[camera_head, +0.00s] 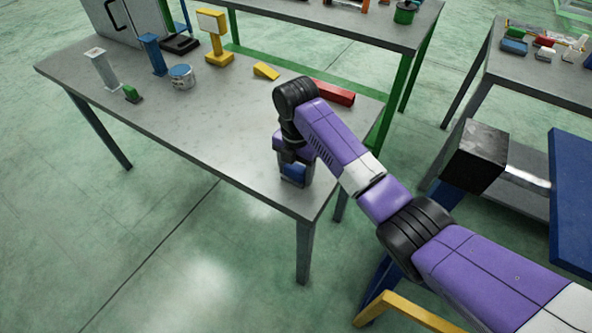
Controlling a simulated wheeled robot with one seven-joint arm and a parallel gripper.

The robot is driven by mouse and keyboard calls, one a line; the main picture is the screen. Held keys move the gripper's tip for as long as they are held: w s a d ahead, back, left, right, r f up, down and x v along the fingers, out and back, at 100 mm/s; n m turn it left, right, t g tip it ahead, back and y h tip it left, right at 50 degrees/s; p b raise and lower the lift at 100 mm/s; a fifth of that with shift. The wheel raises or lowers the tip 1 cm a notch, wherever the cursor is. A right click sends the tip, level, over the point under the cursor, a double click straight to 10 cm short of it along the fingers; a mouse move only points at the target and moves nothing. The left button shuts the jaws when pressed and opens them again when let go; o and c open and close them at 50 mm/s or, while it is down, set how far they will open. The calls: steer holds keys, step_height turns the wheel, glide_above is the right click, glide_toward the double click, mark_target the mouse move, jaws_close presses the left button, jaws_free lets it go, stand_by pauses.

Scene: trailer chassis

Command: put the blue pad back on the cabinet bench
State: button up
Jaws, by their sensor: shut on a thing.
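The blue pad (293,172) is at the front right corner of the grey bench. My gripper (294,177) points down and is shut on the pad; my wrist hides part of it. The pad is at or just above the bench top; I cannot tell whether it touches. The cabinet bench (215,130) is the grey-topped table with the grey cabinet (135,18) at its back left.
On the bench, a red block (334,93) lies behind my wrist and a yellow wedge (266,71) lies further back. A can (182,76), posts and a yellow stand (214,38) are at the back left. The bench's front middle is clear.

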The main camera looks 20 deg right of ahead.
mark_target(297, 165)
steer(key=shift+f, duration=0.35)
steer(key=o, duration=1.4)
steer(key=shift+s+f, duration=0.1)
steer(key=shift+f, duration=0.05)
steer(key=shift+o, duration=0.3)
steer(key=shift+s+f, duration=0.1)
steer(key=shift+f, duration=0.05)
steer(key=r, duration=0.6)
steer(key=r+p, duration=0.1)
steer(key=r, duration=0.5)
steer(key=shift+w+d, duration=0.1)
steer(key=shift+w, duration=0.1)
steer(key=shift+r+p, duration=0.45)
steer(key=shift+r, duration=0.25)
steer(key=shift+f, duration=0.1)
